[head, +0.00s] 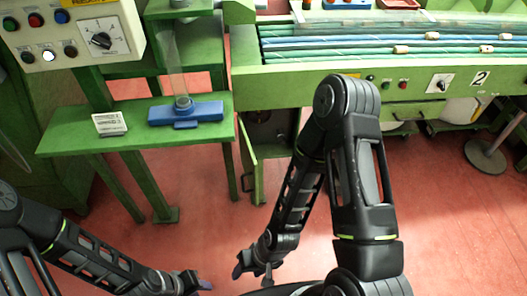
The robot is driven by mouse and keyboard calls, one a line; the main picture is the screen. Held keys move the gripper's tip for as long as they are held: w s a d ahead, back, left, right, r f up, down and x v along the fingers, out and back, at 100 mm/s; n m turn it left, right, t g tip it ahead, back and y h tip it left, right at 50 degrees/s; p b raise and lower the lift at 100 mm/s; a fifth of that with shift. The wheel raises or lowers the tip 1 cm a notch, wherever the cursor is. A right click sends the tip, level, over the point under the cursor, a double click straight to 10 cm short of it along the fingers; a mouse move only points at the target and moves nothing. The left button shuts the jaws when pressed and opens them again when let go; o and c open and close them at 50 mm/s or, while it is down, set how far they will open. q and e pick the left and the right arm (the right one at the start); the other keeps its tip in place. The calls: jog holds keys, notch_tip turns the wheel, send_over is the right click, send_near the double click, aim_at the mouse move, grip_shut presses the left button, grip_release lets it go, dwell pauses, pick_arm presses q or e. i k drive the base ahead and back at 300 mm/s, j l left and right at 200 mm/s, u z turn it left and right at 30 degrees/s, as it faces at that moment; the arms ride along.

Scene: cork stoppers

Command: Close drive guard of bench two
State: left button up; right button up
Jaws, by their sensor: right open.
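The guard stands swung outward, seen nearly edge-on. My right gripper (254,277) is open and empty, lower in the picture than the guard and apart from it. My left gripper (200,286) is at the bottom edge, left of the right one; its jaw opening is unclear. My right arm hides part of the bench front.
A green side table (70,142) left of the guard bears a blue fixture (186,113) and a small white card (109,123). A control box (75,35) is above it. Red floor (200,235) is clear before the guard. A round-based stand (487,155) is at right.

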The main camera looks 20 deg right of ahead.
aim_at(248, 159)
jog(key=i+j+z, duration=0.15)
jog(key=z, duration=0.2)
jog(key=i+j+z, duration=0.1)
jog(key=j+z, duration=0.2)
jog(key=i+j+z, duration=0.1)
jog(key=j+z, duration=0.25)
jog(key=l, duration=0.15)
